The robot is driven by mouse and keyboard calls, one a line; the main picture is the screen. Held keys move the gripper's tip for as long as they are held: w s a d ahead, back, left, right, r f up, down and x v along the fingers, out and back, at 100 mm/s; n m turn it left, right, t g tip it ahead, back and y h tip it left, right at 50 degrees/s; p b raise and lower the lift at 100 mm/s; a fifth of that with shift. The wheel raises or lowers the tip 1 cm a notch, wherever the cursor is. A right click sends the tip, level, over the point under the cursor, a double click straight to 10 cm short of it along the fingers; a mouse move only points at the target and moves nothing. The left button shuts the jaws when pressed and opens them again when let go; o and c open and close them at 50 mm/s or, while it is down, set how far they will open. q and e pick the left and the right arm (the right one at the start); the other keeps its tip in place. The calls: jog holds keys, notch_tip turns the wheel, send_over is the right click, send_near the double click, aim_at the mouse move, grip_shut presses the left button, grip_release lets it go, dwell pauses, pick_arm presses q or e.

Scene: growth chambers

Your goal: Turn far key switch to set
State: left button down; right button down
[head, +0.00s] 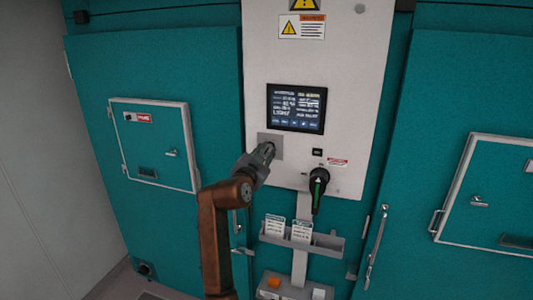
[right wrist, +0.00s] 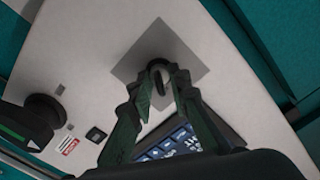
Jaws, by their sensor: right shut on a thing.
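The key switch sits on a grey square plate (head: 276,141) at the lower left of the white control panel, below the screen. In the right wrist view the key (right wrist: 159,80) shows as a dark loop in front of the grey plate (right wrist: 185,50). My right gripper (head: 265,153) reaches up to the plate and hides most of the switch in the head view. In the right wrist view its two fingertips (right wrist: 162,75) are shut on the key. The key's exact setting cannot be read. My left gripper is not in view.
A screen (head: 297,108) sits above the switch. A black rotary handle with a green mark (head: 318,190) sits to the right. Below is a grey card tray (head: 328,245). Teal chamber doors with small hatches (head: 152,145) stand on both sides.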

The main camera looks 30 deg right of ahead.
jog(key=c, duration=2.2)
grip_release()
jog(key=shift+w, duration=0.15)
jog(key=shift+o, duration=0.2)
jog(key=shift+a, duration=0.1)
jog(key=v, duration=1.1)
jog(key=shift+s+a, duration=0.25)
jog(key=shift+s, duration=0.1)
jog(key=shift+f, duration=0.1)
